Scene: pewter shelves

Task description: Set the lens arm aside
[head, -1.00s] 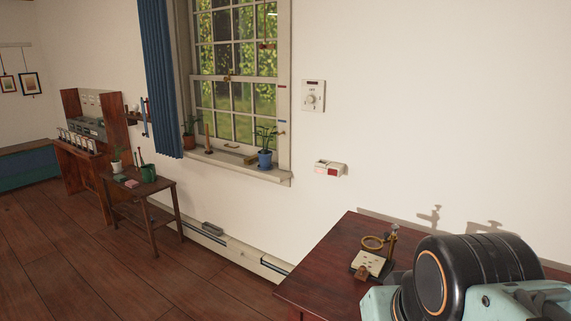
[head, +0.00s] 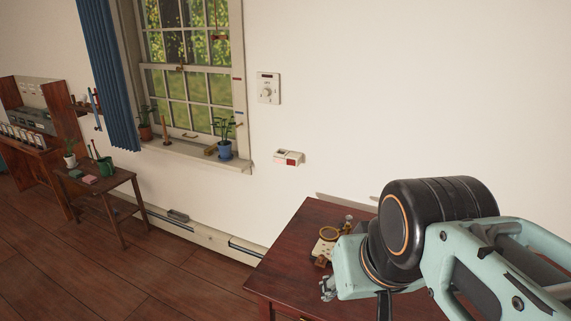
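The lens arm shows as a brass ring (head: 329,233) above a small pale base (head: 321,249) on the dark red-brown table (head: 282,267). My arm hides the right part of this stand. My gripper (head: 327,288) shows only in small part, low at the left end of my teal wrist. It is in front of the stand in the picture; I cannot tell whether they touch. Its fingers are too small and covered to tell whether they are open or shut.
The white wall rises behind the table, with a red-and-white wall box (head: 289,158) and a dial plate (head: 268,88). The table's left part is clear. A side table (head: 118,182) with plants stands further left, under the window, with open floor (head: 190,280) between.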

